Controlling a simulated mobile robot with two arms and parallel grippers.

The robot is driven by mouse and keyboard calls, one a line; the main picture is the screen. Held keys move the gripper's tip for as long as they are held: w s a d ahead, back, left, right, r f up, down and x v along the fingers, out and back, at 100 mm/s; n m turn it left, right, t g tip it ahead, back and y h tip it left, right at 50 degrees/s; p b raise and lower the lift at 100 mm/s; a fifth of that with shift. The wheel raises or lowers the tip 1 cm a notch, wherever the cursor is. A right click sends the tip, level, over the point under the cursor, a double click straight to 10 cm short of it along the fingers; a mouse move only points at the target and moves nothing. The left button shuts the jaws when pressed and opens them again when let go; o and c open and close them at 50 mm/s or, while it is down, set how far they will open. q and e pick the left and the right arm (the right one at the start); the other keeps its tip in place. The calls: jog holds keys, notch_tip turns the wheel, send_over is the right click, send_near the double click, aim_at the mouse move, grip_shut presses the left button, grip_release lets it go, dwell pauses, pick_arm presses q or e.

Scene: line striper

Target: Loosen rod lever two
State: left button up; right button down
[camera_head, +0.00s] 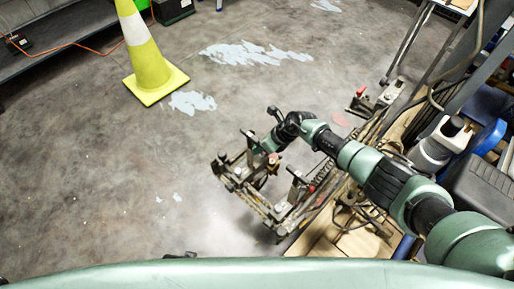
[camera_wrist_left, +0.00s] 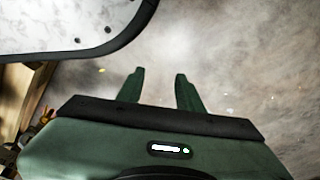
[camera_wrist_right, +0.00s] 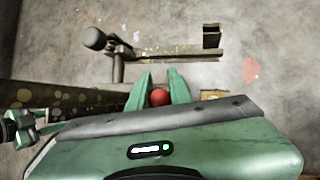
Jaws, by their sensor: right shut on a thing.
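The line striper (camera_head: 262,205) stands on the concrete floor, a worn metal frame with several levers and red knobs. My right gripper (camera_wrist_right: 160,82) is shut on a red ball knob (camera_wrist_right: 159,97), which shows between its green fingers in the right wrist view. I cannot tell from a label which lever this knob belongs to. In the head view my right arm reaches in from the right, and its hand hides part of the frame. Other red knobs show at the near side (camera_head: 311,188) and far side (camera_head: 360,92). My left gripper (camera_wrist_left: 157,78) is open and empty above the floor.
A metal bar with a dark round knob (camera_wrist_right: 94,38) lies just beyond my right fingers. A yellow cone (camera_head: 150,60) stands at the upper left. Shelving and clutter crowd the right side. The floor left of the striper is clear.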

jog(key=c, duration=1.6)
grip_release()
